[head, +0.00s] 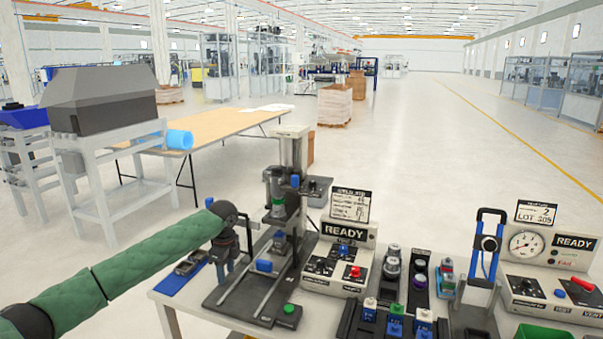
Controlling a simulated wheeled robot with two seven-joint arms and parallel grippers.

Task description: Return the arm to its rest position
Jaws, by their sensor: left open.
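My left arm (140,257), in a green quilted sleeve, reaches in from the lower left to the left end of the workbench (190,317). My left gripper (223,277) points down beside the press fixture (240,298), on its left side. It is open, and I see nothing between its fingers. It is close to a small dark device on a blue mat (176,281); whether it touches anything I cannot tell. My right gripper is out of view.
A control box (345,232) reading READY stands right of the press. Racks of small blue, white and dark parts (395,320) fill the bench's middle. A gauge box (550,285) stands far right, near a green bin (543,333). A wooden table (225,127) stands behind.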

